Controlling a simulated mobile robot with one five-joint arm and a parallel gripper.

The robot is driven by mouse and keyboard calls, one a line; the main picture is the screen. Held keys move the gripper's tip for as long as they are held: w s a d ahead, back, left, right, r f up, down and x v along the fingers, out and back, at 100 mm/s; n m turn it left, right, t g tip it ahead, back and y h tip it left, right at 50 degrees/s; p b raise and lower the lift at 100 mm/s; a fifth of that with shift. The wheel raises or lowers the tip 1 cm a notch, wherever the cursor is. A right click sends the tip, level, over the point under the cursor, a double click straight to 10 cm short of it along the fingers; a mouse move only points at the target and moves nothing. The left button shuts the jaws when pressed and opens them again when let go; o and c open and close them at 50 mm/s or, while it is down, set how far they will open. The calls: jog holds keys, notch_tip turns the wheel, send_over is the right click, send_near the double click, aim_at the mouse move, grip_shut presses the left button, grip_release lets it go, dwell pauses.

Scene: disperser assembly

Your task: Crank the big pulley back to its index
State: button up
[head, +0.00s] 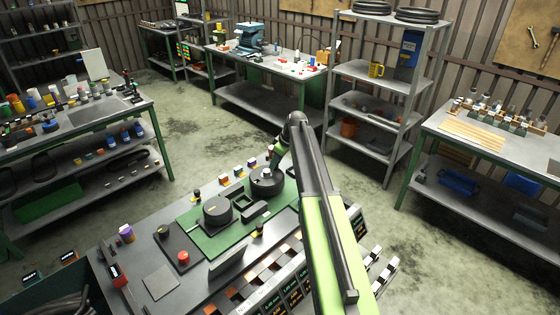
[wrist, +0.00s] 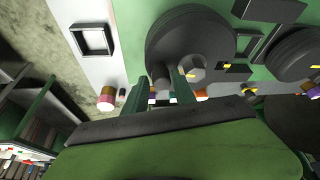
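The big pulley (head: 266,182) is a dark round disc on the green plate of the bench, the right-hand one of two discs in the head view. In the wrist view the big pulley (wrist: 190,32) fills the upper middle, with a grey hub and a small yellow mark near its lower edge. My gripper (wrist: 164,80) is at the pulley's lower rim, its two green fingers on either side of a short dark upright post, the crank handle (wrist: 162,84). The fingers appear closed on the post. In the head view my arm partly hides the gripper.
A smaller dark disc (head: 217,209) sits on the same green plate (head: 190,232), left of the big pulley. A red button (head: 183,257) and a purple-topped container (head: 126,233) stand on the bench's left part. Small coloured blocks line the bench's back edge.

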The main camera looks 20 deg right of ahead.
jog(key=p+v, duration=1.4)
jog(key=v, duration=0.2)
jog(key=shift+a+r+p, duration=0.25)
jog(key=shift+r+p, duration=0.15)
